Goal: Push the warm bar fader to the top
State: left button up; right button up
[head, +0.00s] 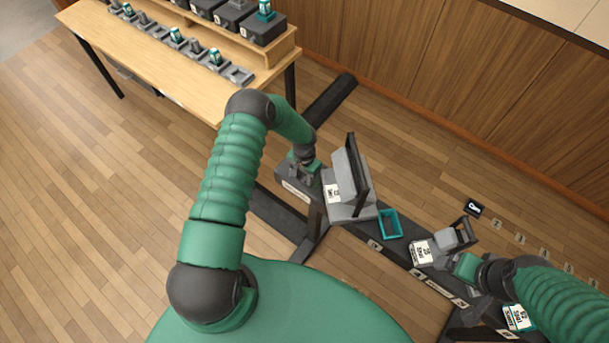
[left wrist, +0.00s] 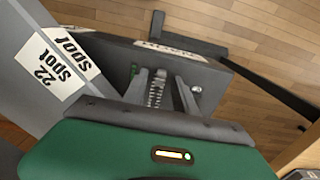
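I cannot make out a warm bar fader in either view. A dark bar (head: 350,228) runs diagonally on a stand and carries labelled grey lamps. My left gripper (head: 304,168) is over the bar's upper left end, next to a large grey spot lamp (head: 350,212). In the left wrist view its fingers (left wrist: 163,88) are apart, with a spring-like post (left wrist: 155,92) between them; contact is unclear. The lamp's "22 Spot" label (left wrist: 58,62) shows at left there. My right gripper (head: 463,267) is by a smaller grey lamp (head: 452,239); its fingertips are hidden.
A teal open box (head: 390,225) sits on the bar between the lamps. A wooden table (head: 150,70) with small grey and teal units stands at the upper left. A dark "Cove" card (head: 474,208) and several pale tags lie right of the bar. Wood floor is clear at left.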

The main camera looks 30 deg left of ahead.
pick_arm(q)
jog(key=shift+f, duration=0.15)
grip_shut()
jog(key=shift+w+a, duration=0.1)
dwell(1.3)
